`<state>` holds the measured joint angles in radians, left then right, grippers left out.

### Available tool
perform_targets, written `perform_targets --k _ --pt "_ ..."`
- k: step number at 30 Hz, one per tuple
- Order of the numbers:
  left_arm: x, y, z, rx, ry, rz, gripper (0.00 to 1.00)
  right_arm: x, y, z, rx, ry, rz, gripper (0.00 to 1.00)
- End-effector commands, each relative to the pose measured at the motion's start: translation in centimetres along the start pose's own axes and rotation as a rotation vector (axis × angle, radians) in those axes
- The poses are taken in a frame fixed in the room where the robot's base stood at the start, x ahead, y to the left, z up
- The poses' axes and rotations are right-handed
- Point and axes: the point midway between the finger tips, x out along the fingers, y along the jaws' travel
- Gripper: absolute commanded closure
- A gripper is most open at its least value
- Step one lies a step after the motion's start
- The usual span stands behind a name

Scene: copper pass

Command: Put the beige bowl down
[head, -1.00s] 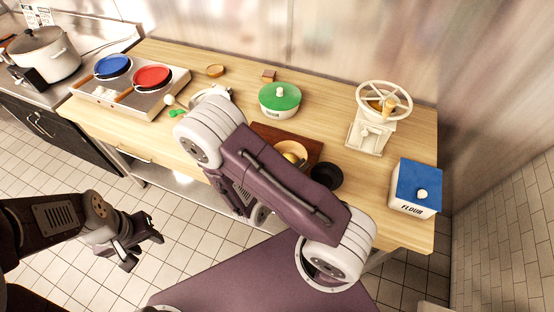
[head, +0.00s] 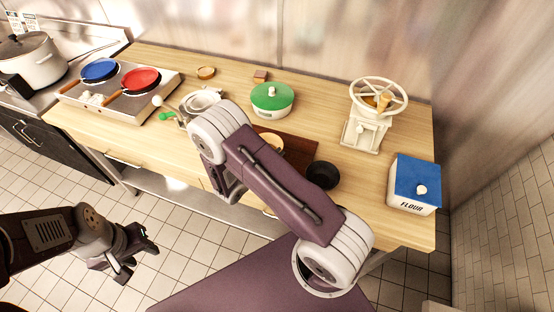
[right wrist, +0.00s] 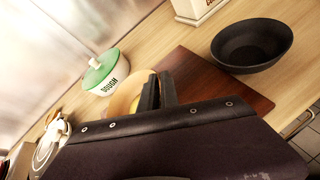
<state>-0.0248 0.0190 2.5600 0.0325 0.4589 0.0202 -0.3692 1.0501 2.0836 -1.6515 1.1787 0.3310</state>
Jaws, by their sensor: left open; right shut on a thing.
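The beige bowl (head: 277,143) shows in the head view at the dark brown board (head: 302,151), partly hidden by my right arm. In the right wrist view the beige bowl (right wrist: 122,98) is behind the fingers, with something yellow in it. My right gripper (right wrist: 157,90) is shut on the bowl; its fingers are narrow and dark at the rim. I cannot tell whether the bowl touches the board. In the head view my right gripper is hidden behind its arm. My left gripper (head: 140,258) is open and empty, low over the floor in front of the counter.
A black bowl (head: 322,175) is beside the board's right end. A green-lidded dough pot (head: 272,99) stands behind the board. A white hand-wheel mill (head: 367,125) and a blue-lidded flour box (head: 414,184) are to the right. Blue and red pans (head: 140,80) sit at left.

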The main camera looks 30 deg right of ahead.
Motion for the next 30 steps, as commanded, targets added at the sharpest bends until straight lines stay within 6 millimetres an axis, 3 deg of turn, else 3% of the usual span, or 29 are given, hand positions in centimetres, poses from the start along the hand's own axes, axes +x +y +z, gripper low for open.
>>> perform_targets --k 6,12,15,25,30 --pt "-0.8 0.0 -0.1 0.000 0.000 0.000 0.57 1.2 -1.1 -2.9 -0.003 0.000 -0.001 1.00" --pt "-0.8 0.0 -0.1 0.000 0.000 0.000 0.57 1.4 -1.1 -3.2 0.000 0.001 0.001 1.00" --pt "-0.8 0.0 -0.1 0.000 0.000 0.000 0.57 1.4 -1.2 -3.2 -0.001 0.001 0.000 0.73" --pt "-0.7 0.0 -0.1 0.000 0.000 0.000 0.57 1.2 -1.1 -3.2 -0.001 0.001 0.001 0.73" --pt "-0.1 0.0 0.0 0.000 0.000 0.000 0.57 -1.1 -1.1 -3.4 -0.001 0.002 0.006 0.73"
